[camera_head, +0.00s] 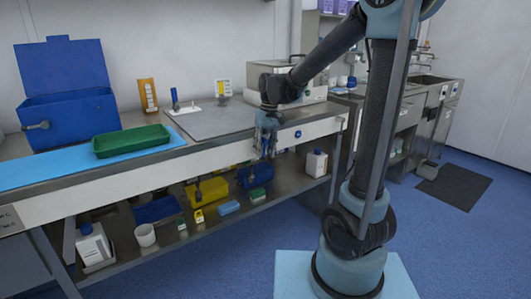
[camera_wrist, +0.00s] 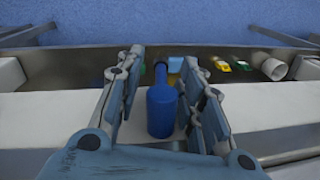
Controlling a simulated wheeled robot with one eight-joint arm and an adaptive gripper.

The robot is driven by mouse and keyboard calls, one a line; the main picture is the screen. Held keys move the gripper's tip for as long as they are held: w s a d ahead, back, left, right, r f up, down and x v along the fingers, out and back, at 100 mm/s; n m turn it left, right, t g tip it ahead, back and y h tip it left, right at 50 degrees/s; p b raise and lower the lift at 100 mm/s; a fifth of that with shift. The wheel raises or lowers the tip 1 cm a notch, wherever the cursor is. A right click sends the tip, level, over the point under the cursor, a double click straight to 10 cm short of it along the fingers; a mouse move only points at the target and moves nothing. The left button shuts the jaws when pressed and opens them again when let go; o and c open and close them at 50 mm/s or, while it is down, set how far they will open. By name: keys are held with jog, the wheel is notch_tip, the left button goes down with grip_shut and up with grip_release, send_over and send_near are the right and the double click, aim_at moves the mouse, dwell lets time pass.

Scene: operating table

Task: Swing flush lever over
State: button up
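My gripper (camera_head: 266,146) hangs at the front edge of the workbench, pointing down. In the wrist view my gripper (camera_wrist: 163,65) is open, with one finger on each side of a blue lever-like handle (camera_wrist: 161,112). A round blue knob (camera_head: 298,134) sits on the white front panel, right of my gripper. A small blue upright handle on a white base (camera_head: 187,110) stands on the worktop.
The workbench's white front panel (camera_head: 110,178) runs beside my gripper. The lower shelf holds a yellow bin (camera_head: 207,190), a blue bin (camera_head: 255,176), a white cup (camera_head: 145,235) and bottles. A green tray (camera_head: 131,141) and open blue box (camera_head: 70,116) stand left.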

notch_tip(320, 180, up, 11)
jog(key=w+d, duration=0.1)
jog(key=shift+d, duration=0.15)
jog(key=shift+f, duration=0.1)
dwell(0.3)
